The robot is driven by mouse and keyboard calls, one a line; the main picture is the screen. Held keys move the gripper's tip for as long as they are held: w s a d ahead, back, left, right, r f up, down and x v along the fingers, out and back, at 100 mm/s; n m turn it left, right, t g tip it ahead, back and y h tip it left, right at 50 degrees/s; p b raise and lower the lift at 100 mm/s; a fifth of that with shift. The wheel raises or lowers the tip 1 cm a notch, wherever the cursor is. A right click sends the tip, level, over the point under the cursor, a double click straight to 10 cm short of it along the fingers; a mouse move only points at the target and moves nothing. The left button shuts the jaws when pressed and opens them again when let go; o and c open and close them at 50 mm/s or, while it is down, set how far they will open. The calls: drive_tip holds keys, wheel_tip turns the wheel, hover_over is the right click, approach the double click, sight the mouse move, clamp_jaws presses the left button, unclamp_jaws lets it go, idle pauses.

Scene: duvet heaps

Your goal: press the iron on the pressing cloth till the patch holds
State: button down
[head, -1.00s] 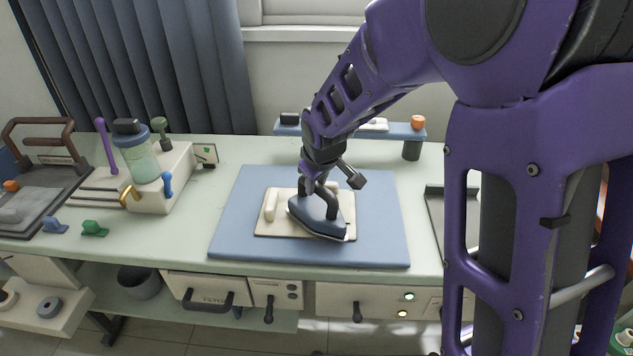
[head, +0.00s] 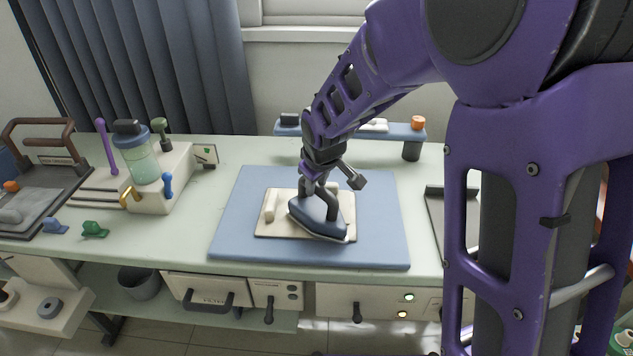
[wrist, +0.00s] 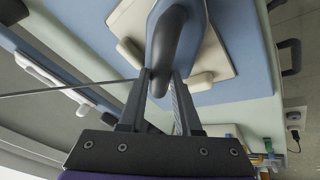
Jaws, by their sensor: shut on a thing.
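The dark blue-grey iron (head: 318,220) rests on the cream pressing cloth (head: 285,231), which lies on the blue mat (head: 240,235) on the table. My gripper (head: 318,183) is shut on the iron's handle from above. In the wrist view the fingers of my gripper (wrist: 163,88) close around the dark curved handle of the iron (wrist: 172,45), with the cloth (wrist: 218,55) beneath. A pale block (head: 270,206) sits on the cloth's left side, and another shows partly behind the iron. The patch is not visible; the iron and cloth may hide it.
On the left stand a jar of pale green liquid (head: 138,155) on a cream block and a grey press (head: 45,190). A raised blue shelf (head: 400,131) is at the back. A dark tray (head: 437,220) lies right of the mat.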

drive_tip(key=shift+w+r+p, duration=0.15)
drive_tip(key=shift+r+p, duration=2.5)
drive_tip(key=shift+r, duration=1.4)
